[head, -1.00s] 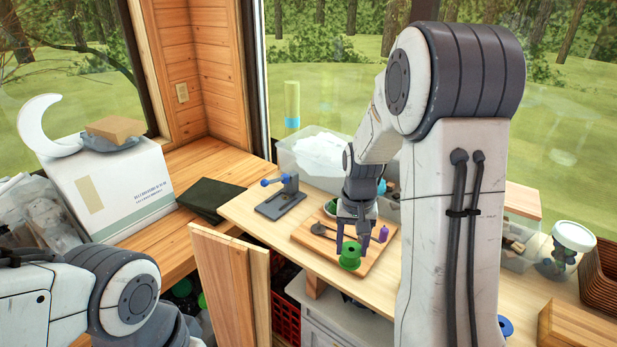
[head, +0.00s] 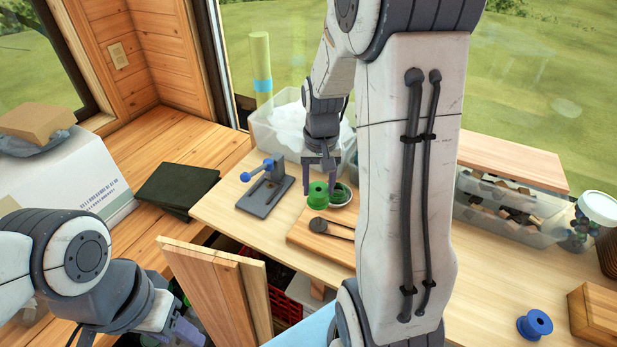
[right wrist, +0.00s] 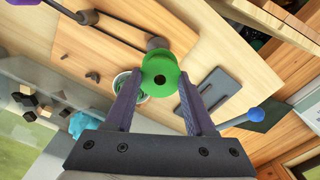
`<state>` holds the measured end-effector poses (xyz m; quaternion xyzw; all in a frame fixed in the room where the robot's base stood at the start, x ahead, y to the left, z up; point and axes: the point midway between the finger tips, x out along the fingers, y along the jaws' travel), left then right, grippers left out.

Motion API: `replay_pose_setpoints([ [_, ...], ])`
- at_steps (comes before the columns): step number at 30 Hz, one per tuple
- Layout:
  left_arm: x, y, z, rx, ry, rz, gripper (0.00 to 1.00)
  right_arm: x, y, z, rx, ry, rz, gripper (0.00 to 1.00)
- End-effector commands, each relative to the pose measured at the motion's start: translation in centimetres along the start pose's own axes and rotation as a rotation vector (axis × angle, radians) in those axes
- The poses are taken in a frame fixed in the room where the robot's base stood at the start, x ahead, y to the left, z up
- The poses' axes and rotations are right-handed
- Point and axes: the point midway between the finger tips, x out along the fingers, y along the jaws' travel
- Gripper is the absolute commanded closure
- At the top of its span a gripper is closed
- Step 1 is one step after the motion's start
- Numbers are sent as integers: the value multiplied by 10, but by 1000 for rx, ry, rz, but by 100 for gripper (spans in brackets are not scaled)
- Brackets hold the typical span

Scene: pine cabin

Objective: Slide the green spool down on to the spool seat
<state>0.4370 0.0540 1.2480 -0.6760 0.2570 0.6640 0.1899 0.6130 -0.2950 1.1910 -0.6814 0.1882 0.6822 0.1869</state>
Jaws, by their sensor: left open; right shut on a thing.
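The green spool (head: 318,195) is held by my right gripper (head: 320,183), which is shut on it. My left gripper (head: 184,332) is open and empty at the lower left, partly cut off by the frame.
A clear bin (head: 268,135) stands at the back. A blue spool (head: 534,325) lies at the right. Bare tabletop surrounds the grey stand.

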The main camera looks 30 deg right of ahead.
Motion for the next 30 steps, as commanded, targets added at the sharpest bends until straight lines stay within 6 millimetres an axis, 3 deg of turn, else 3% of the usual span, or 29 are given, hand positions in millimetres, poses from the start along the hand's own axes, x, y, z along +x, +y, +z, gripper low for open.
replay_pose_setpoints([
  [8, -4, 0, 0, 0, -1, 0, 50, -2, 0, 2, -18, 1, 1, 100],
  [22, 28, -2, 1, -4, -1, 0, 50, 40, -3, 3, -19, 4, 1, 100],
  [30, 30, -2, 1, -5, -1, 0, 50, 44, -3, 3, -18, 4, 1, 100],
])
